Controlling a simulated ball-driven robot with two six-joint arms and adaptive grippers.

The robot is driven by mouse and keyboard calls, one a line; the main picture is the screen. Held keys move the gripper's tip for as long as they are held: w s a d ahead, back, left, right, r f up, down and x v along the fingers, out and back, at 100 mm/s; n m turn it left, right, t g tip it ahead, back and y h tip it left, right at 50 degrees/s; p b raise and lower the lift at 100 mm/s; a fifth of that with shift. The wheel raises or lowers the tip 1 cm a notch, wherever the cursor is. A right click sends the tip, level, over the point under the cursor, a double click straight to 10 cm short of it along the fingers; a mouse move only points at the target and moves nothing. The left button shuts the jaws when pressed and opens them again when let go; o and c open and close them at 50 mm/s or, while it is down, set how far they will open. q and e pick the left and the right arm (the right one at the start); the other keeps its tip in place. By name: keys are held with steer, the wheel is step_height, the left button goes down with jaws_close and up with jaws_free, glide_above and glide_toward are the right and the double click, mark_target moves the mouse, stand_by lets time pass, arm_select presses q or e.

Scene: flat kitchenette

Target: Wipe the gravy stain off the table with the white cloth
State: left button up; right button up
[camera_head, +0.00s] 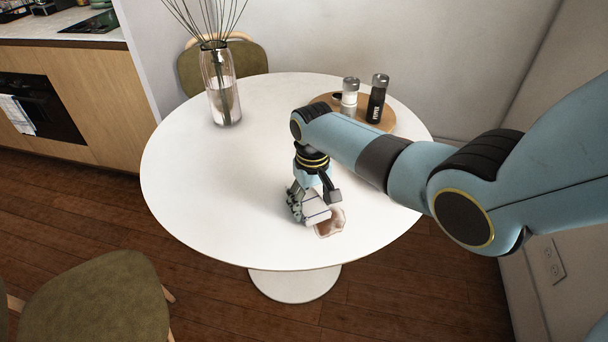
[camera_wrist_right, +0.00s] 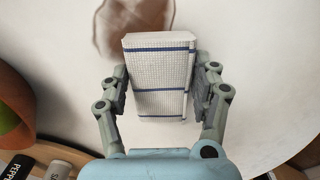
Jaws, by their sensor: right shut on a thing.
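The white cloth (camera_wrist_right: 160,75) is a folded block with blue stripes. My right gripper (camera_wrist_right: 162,92) is shut on it, with one finger at each side. In the head view the right gripper (camera_head: 312,206) points down at the front part of the round table (camera_head: 210,190), with the cloth (camera_head: 316,208) low between its fingers. Whether the cloth touches the tabletop is hard to tell. The brown gravy stain (camera_head: 334,226) shows just right of and in front of the cloth, partly hidden by it. In the wrist view the stain (camera_wrist_right: 112,30) lies beyond the cloth's far edge. My left gripper is not in view.
A glass vase (camera_head: 222,95) with stems stands at the back left of the table. Salt (camera_head: 350,95) and pepper (camera_head: 377,98) shakers stand on a round wooden tray (camera_head: 388,122) behind my right arm. The table's left part is clear. Chairs stand behind and at front left.

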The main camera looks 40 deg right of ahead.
mark_target(312, 203)
steer(key=r+p, duration=0.2)
steer(key=r, duration=0.1)
steer(key=shift+s+d+r, duration=0.15)
steer(key=shift+s+d, duration=0.05)
steer(key=shift+w+a+r+p, duration=0.1)
steer(key=shift+w+r+p, duration=0.05)
steer(key=shift+r+p, duration=0.6)
step_height(312, 203, up, 2)
steer(key=p, duration=0.2)
steer(key=shift+r+p, duration=0.1)
steer(key=shift+p, duration=0.2)
